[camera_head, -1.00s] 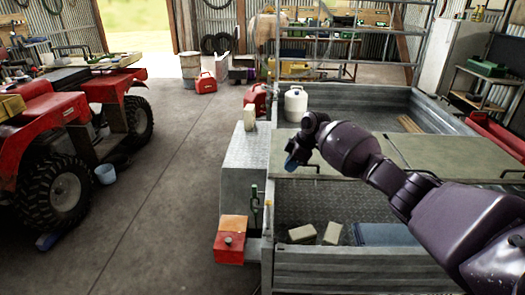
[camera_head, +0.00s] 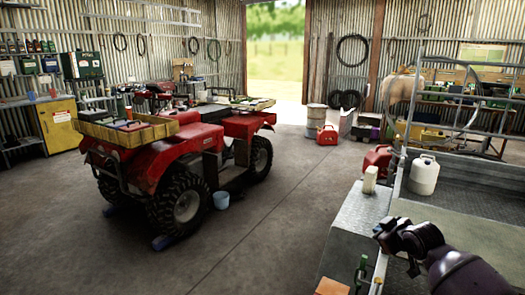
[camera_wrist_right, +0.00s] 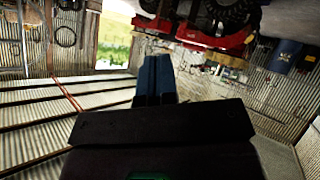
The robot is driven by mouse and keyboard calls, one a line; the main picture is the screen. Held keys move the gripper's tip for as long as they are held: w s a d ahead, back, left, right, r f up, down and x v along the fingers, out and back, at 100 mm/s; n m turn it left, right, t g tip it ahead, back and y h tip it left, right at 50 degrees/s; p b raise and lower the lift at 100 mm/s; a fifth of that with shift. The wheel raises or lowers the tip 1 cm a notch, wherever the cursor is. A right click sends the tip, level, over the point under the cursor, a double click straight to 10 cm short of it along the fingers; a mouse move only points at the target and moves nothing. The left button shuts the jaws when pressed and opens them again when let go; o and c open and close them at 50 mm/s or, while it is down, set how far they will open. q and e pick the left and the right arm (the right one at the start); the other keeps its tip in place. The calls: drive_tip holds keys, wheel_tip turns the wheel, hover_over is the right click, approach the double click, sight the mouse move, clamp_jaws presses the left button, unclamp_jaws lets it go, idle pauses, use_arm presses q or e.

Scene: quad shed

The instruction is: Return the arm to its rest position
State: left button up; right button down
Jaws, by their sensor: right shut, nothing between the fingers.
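My right arm comes in from the lower right in the head view. Its gripper (camera_head: 379,233) is over the left side of the trailer (camera_head: 345,247). In the right wrist view the two blue fingers of the right gripper (camera_wrist_right: 155,72) lie together with nothing between them. That view is turned over and shows the shed wall, the bright doorway and part of the red quad bike (camera_wrist_right: 210,38). My left gripper is in neither view.
A white jug (camera_head: 424,175) and a red can (camera_head: 377,160) are beyond my gripper. Trailer rails (camera_head: 445,133) rise at the right. The floor between quad and trailer is clear.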

drive_tip(key=s+a+f+m, duration=0.2)
drive_tip(key=s+f, duration=0.5)
drive_tip(key=s, duration=0.7)
drive_tip(key=s+a+f+m+h, duration=0.1)
drive_tip(key=s+f, duration=0.6)
drive_tip(key=s, duration=0.7)
drive_tip(key=s+a+f+m, duration=0.3)
drive_tip(key=s+f, duration=0.4)
drive_tip(key=s, duration=0.7)
drive_tip(key=shift+s+a+h, duration=0.15)
drive_tip(key=shift+a+h, duration=0.15)
drive_tip(key=shift+h, duration=0.1)
